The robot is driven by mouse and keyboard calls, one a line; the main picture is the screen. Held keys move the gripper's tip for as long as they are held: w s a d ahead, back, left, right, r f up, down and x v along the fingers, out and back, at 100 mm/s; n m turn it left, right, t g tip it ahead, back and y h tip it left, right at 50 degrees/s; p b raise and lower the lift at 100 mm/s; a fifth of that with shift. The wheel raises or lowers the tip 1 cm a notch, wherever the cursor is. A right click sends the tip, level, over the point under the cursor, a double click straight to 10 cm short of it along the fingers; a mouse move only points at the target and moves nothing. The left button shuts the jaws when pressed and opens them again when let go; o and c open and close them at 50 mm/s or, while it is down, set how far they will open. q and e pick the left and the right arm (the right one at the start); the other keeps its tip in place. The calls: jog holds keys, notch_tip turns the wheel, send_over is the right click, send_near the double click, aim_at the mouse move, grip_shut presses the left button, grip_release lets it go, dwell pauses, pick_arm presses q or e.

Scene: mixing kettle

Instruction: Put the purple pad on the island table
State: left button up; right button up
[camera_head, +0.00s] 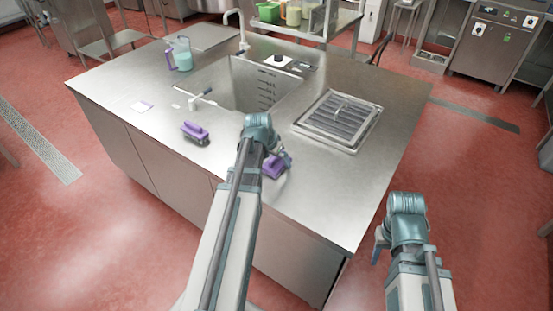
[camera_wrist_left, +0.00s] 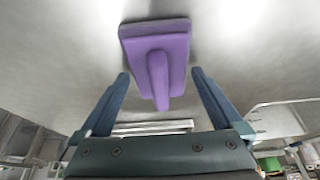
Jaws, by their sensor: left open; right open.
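A purple pad with a raised handle (camera_wrist_left: 155,45) shows in the left wrist view against the steel top of the island table (camera_head: 330,200). In the head view the purple pad (camera_head: 272,168) is partly hidden by my left wrist. My left gripper (camera_head: 284,160) is open at the pad. In the left wrist view its fingertips (camera_wrist_left: 160,74) are on either side of the handle, with gaps on both sides. I cannot tell for sure whether the pad touches the table. My right gripper (camera_head: 381,238) is open and empty, over the floor beside the table.
A second purple tool (camera_head: 195,132) lies on the table to the left, near a small white item (camera_head: 143,106). A jug (camera_head: 181,54) stands at the back left. A sink (camera_head: 250,85) and a grated drain (camera_head: 340,118) break the surface. The front right tabletop is clear.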

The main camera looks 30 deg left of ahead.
pick_arm(q)
jog(key=shift+r, duration=0.15)
jog(key=p+v, duration=1.1)
jog(key=v, duration=0.1)
jog(key=shift+d, duration=0.1)
jog(key=s+d+m+g, duration=0.1)
jog(key=s+d, duration=0.3)
jog(key=d, duration=0.6)
jog(key=s+d+f+m+g+y, duration=0.1)
jog(key=s+d, duration=0.3)
jog(key=d, duration=0.6)
jog(key=s+d+m+g, duration=0.1)
jog(key=s+d+g, duration=0.2)
jog(key=d, duration=0.7)
jog(key=shift+s+d+f+y, duration=0.25)
jog(key=shift+s+d+y, duration=0.1)
jog(key=shift+s+y, duration=0.1)
